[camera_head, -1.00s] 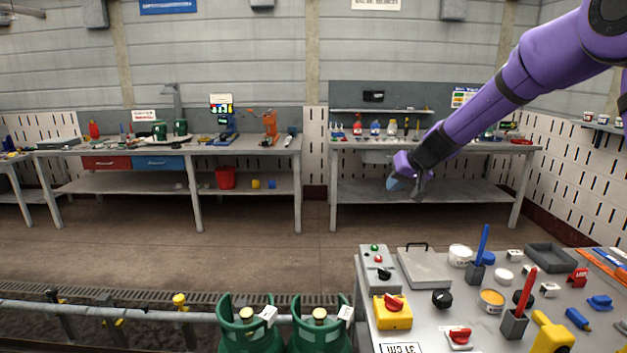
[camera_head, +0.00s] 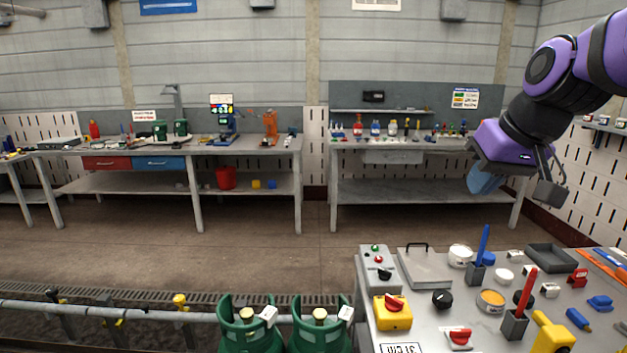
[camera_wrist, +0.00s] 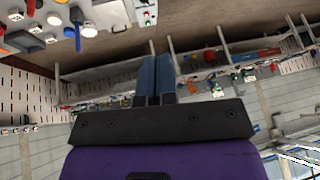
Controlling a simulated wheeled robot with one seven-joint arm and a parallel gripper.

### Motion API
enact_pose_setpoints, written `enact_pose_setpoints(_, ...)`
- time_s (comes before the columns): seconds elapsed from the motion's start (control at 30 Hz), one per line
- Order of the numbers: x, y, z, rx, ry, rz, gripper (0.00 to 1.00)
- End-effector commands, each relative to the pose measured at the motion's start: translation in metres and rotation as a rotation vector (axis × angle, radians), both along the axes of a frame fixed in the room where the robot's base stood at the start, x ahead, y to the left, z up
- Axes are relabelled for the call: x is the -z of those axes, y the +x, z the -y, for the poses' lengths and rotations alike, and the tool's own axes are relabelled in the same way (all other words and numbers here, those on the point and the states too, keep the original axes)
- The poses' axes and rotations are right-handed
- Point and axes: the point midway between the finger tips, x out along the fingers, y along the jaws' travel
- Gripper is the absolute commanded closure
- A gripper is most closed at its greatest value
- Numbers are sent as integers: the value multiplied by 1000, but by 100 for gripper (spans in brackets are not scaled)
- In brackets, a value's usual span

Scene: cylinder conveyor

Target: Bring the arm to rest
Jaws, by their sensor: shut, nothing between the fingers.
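My purple arm enters the head view from the upper right and is folded near the right edge. My gripper (camera_head: 486,182) hangs above and behind the near bench, in front of the far right workbench, with its blue fingers pointing down. In the wrist view the two fingers of my gripper (camera_wrist: 154,78) lie side by side, closed together with nothing between them. Nothing touches the gripper.
The near bench (camera_head: 428,325) at the lower right carries a yellow switch box (camera_head: 392,313), a red-handled tool (camera_head: 524,290) and a blue-handled tool (camera_head: 482,245). Two green cylinders (camera_head: 250,335) stand left of it. Open floor (camera_head: 200,255) lies before the far workbenches.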

Motion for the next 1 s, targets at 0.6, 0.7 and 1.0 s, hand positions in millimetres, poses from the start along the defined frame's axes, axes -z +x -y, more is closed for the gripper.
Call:
enact_pose_setpoints(0.6, 24, -153, 43, 137, -125, -10, 100)
enact_pose_setpoints(0.7, 26, -158, 45, 145, -130, -13, 100)
enact_pose_setpoints(1.0, 26, -159, 46, 145, -131, -13, 100)
